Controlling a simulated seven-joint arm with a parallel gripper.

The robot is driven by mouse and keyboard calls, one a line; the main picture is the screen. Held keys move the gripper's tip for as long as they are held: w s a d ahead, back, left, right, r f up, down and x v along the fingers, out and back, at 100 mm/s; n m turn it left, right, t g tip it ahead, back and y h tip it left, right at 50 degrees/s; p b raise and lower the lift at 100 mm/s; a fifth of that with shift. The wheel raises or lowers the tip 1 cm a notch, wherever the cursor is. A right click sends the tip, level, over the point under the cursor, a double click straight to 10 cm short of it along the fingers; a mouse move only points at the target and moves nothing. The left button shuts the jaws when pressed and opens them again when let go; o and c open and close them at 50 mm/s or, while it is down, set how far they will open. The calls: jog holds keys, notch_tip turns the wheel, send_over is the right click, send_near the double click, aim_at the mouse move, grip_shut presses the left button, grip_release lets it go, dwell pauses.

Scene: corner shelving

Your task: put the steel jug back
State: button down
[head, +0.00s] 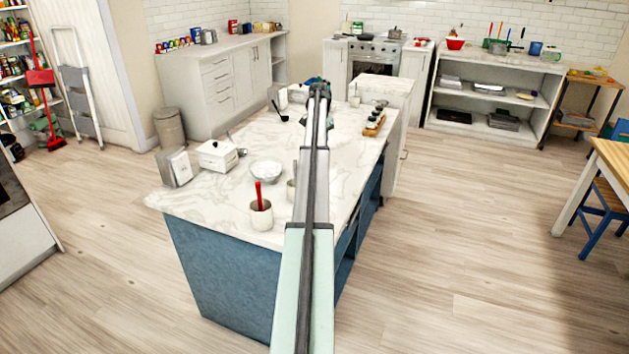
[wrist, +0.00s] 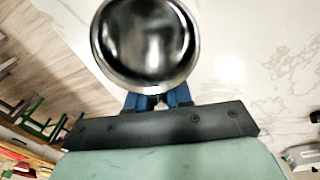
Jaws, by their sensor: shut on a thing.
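The steel jug (wrist: 148,40) fills the top middle of the wrist view. I look into its round, shiny open mouth. My gripper (wrist: 158,98) has its blue fingers shut on the jug's near side; the rim hides the fingertips. Pale, veined worktop shows beyond the jug on the right and wooden floor on the left. In the head view my arm reaches out over the island, and its end (head: 318,86) is above the far part of the top. I cannot make out the jug there; my arm seems to hide it.
The marble-topped island (head: 215,200) carries a white box (head: 217,155), a white bowl (head: 266,171), a cup with a red utensil (head: 261,214) and a wooden tray of small jars (head: 374,125). Open shelving (head: 490,100) stands at the back right.

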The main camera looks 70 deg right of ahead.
jog(key=shift+s+a+f+n+t+y, duration=0.15)
jog(key=shift+s+a+f+n, duration=0.05)
jog(key=shift+a+n, duration=0.35)
jog(key=shift+s+a+f+n+t+y, duration=0.15)
jog(key=shift+a+n, duration=0.3)
jog(key=shift+n, duration=0.2)
notch_tip(320, 180, down, 10)
jog(key=shift+r, duration=0.15)
jog(key=c, duration=1)
grip_release()
notch_tip(320, 180, up, 12)
